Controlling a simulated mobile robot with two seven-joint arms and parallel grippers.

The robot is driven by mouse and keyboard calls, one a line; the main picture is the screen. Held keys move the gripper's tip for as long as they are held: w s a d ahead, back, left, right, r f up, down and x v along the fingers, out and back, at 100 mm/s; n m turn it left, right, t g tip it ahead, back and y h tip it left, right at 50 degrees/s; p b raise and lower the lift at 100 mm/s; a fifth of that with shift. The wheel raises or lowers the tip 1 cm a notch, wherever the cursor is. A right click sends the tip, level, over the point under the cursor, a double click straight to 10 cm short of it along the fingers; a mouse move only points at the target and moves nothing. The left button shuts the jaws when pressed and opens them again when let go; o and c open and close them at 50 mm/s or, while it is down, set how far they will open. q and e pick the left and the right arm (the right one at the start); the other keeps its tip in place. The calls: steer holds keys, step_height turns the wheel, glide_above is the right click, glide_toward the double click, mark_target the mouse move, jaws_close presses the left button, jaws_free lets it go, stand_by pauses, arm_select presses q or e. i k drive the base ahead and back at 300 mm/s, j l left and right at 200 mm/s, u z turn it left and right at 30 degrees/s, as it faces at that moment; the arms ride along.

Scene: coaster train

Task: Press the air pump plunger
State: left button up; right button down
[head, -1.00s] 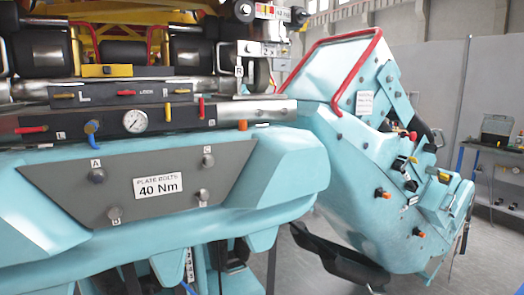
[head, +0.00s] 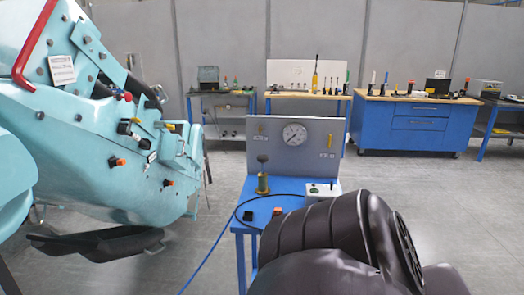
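The air pump (head: 262,184) looks to be the small brass-coloured cylinder on the blue test table (head: 249,226). Its plunger (head: 262,159) stands up from it with a dark round knob on top. A grey panel (head: 270,150) with a round pressure gauge (head: 295,134) rises behind it. Neither of my grippers is in view. A large dark ribbed link, which looks like part of my own arm, covers the lower right and hides the table's right front.
The teal coaster car (head: 90,160) tilts at the left, a dark footrest (head: 95,243) below it. A blue hose (head: 210,256) runs from the table to the floor. A control box (head: 322,192) sits on the table. Blue workbenches (head: 413,124) line the back. Floor between is clear.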

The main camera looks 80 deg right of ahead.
mark_target(263, 158)
steer(key=z, duration=1.75)
steer(key=i+l, duration=0.1)
steer(key=i, duration=0.45)
steer(key=i+l, duration=0.15)
steer(key=i, duration=0.45)
